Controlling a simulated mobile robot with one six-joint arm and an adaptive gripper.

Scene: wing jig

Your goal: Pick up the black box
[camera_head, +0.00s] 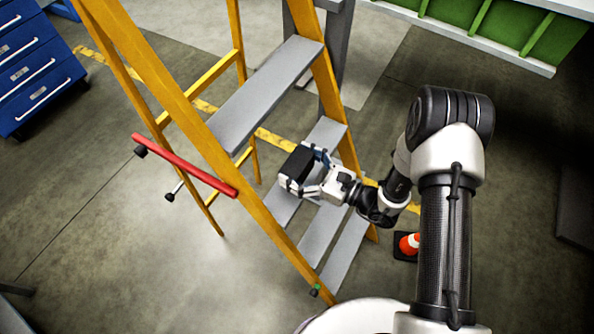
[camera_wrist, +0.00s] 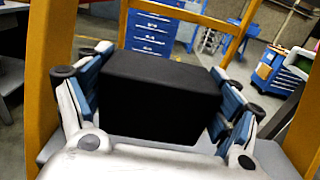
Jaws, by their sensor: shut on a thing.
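The black box (camera_head: 297,164) is between the fingers of my gripper (camera_head: 306,170) in the head view, in front of the ladder's steps. In the wrist view the black box (camera_wrist: 160,98) fills the middle, with blue finger pads against its left and right sides. My gripper (camera_wrist: 162,100) is shut on it. The box hides part of a grey step (camera_wrist: 275,158). I cannot tell whether the box's underside touches a step.
A yellow ladder (camera_head: 178,98) with grey steps (camera_head: 265,95) surrounds the gripper, its rails close on both sides. A red bar (camera_head: 185,165) sticks out at its left. A traffic cone (camera_head: 409,244) stands below my arm. Blue drawers (camera_head: 38,75) stand far left.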

